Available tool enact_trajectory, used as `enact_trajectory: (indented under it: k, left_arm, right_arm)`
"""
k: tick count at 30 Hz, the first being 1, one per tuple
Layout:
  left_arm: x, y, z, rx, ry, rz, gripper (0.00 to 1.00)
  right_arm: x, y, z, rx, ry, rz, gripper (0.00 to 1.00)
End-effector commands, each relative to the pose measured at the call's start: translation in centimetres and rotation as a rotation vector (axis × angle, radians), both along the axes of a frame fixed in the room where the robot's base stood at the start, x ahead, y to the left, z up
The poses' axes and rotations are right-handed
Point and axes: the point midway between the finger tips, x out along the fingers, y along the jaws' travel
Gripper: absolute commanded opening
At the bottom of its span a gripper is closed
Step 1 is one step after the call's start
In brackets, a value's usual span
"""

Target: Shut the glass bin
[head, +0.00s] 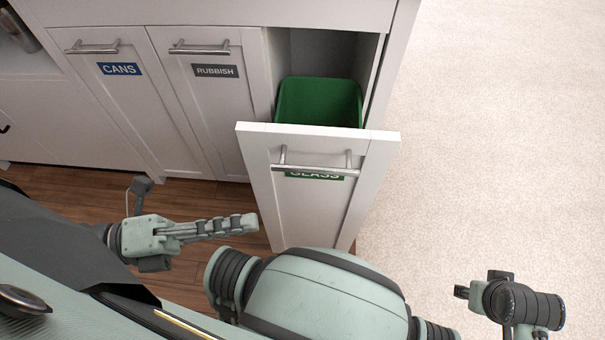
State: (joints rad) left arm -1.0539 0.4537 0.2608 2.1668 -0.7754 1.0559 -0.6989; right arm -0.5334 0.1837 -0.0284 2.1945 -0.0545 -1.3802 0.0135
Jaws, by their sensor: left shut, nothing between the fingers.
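The glass bin is a white pull-out drawer front (310,215) with a bar handle (315,165) and a green label reading GLASS, partly covered by the handle. It stands pulled out from the cabinet, and a green tub (318,102) shows behind it in the open bay. My left gripper (250,223) is shut and empty. It points right, near the lower left edge of the drawer front in the picture, and whether it touches is hard to tell. My right gripper cannot be made out.
To the left, the cans front (125,105) and the rubbish front (215,100) are flush with the cabinet. Wooden floor (80,185) lies before them. Pale carpet (490,130) to the right is clear. My own arm links fill the bottom centre and right.

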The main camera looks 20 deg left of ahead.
Motion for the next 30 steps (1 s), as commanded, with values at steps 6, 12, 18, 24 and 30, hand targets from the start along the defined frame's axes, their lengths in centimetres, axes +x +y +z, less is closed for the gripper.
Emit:
enact_trajectory:
  k: [6,12,18,24,30]
  left_arm:
    - [0.7,-1.8,0.4,-0.008,-0.004,-0.014,0.00]
    - [2.8,-5.4,0.8,-0.010,-0.006,-0.013,0.00]
    - [4.9,-9.0,1.0,-0.009,-0.006,-0.011,0.00]
    - [7.6,-8.0,1.4,-0.005,-0.003,-0.010,0.00]
    - [8.5,-7.7,1.5,-0.006,0.000,-0.009,0.00]
  right_arm:
    - [0.0,0.4,0.0,0.013,0.001,0.010,0.40]
    - [0.0,0.4,-0.6,0.014,0.005,0.010,0.40]
    - [0.1,0.4,-1.5,0.019,0.010,0.009,0.40]
    - [0.1,0.3,-2.4,0.022,0.013,0.010,0.40]
    - [0.0,0.3,-3.0,0.024,0.021,0.009,0.40]
